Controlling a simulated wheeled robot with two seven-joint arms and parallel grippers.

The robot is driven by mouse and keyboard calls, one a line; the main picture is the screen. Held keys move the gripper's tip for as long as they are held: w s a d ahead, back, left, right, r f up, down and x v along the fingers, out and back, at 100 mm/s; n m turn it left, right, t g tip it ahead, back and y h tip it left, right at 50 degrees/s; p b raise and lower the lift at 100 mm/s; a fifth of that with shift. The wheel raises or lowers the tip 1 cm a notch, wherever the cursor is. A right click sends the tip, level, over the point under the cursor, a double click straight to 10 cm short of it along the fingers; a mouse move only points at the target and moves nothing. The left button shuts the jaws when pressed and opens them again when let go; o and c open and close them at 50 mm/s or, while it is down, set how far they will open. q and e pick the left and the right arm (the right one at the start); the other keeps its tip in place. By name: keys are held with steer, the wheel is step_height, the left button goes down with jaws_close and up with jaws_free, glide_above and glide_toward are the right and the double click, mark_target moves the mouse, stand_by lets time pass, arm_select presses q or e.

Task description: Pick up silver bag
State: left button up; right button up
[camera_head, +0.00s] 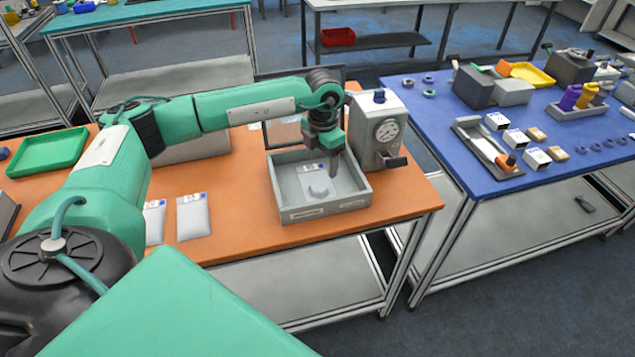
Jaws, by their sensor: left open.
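One silver bag (193,217) lies flat on the orange table, with a blue-and-white label at its top. A second silver bag (154,222) lies to its left, partly hidden by my left arm. A third bag (318,184) with a similar label lies inside the grey open box (327,211) near the table's right end. My left gripper (330,165) is open above the back right part of that box, pointing down. Its fingertips are small and dark, and I cannot tell whether they touch anything. My right gripper is not in view.
A grey device with a round dial (386,130) stands right behind the box. A green tray (48,153) sits at the table's left. A blue table (460,150) with several boxes and tools stands to the right, across a gap.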

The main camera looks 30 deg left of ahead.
mark_target(321, 185)
arm_select(q)
step_height(321, 185, down, 3)
steer(key=shift+f+p, duration=0.1)
steer(key=shift+p, duration=0.2)
steer(key=shift+f+p, duration=0.45)
steer(key=shift+p, duration=0.05)
steer(key=f+p, duration=0.1)
steer(key=f, duration=0.2)
steer(key=shift+a+f+p, duration=0.2)
steer(key=shift+p, duration=0.15)
steer(key=shift+f, duration=0.45)
steer(key=shift+c, duration=0.2)
steer(key=c, duration=1.1)
